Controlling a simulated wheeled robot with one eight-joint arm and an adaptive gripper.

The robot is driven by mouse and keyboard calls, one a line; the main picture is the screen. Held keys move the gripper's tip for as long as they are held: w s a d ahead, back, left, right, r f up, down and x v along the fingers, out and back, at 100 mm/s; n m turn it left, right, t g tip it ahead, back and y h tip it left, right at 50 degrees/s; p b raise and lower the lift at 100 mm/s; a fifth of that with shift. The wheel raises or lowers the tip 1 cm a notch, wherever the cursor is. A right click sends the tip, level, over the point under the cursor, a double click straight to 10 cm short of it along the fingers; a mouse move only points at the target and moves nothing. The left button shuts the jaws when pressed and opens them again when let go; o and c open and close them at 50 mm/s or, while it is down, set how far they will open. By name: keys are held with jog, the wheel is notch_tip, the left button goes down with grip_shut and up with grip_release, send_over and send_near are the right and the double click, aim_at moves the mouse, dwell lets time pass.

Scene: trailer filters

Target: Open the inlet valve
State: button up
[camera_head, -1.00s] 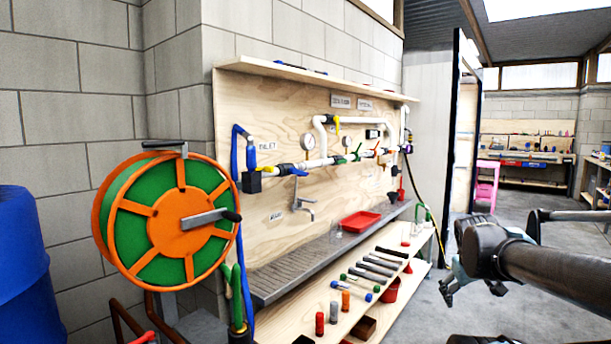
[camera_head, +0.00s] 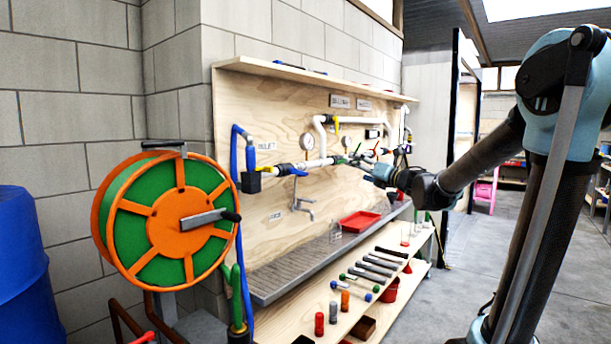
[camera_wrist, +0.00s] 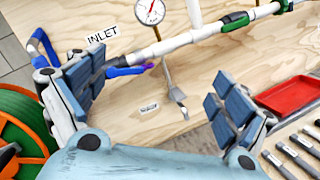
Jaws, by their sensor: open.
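The INLET label (camera_head: 266,146) is on the plywood board; it also shows in the wrist view (camera_wrist: 102,35). Beside it, the white pipe carries a blue lever (camera_head: 299,172), which I take as the inlet valve's handle. In the wrist view the blue lever (camera_wrist: 125,71) lies nearly along the pipe, just right of the left finger. That finger hides part of the pipe and valve body. My gripper (camera_head: 370,175) is open and empty in front of the board, right of the lever in the head view. In the wrist view my gripper's fingers (camera_wrist: 155,75) are wide apart, not visibly touching the lever.
A pressure gauge (camera_wrist: 150,10), a tap (camera_wrist: 173,92) and a green-handled valve (camera_wrist: 235,21) are close by. A red tray (camera_head: 360,221) rests on the metal drain shelf (camera_head: 290,274). An orange and green hose reel (camera_head: 165,225) stands left. Floor at right is open.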

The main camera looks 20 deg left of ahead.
jog(key=s+a+f+n+g+y, duration=0.1)
jog(key=s+a+f+n+g, duration=0.15)
jog(key=a+n+g, duration=0.3)
send_near(299, 172)
jog(key=w+x, duration=0.1)
jog(key=x, duration=0.7)
jog(key=shift+d+t, duration=0.15)
jog(key=shift+t, duration=0.2)
jog(key=shift+r+n, duration=0.15)
jog(key=shift+n, duration=0.1)
jog(key=shift+d+r, duration=0.15)
jog(key=c, duration=1.8)
jog(key=shift+c, duration=0.3)
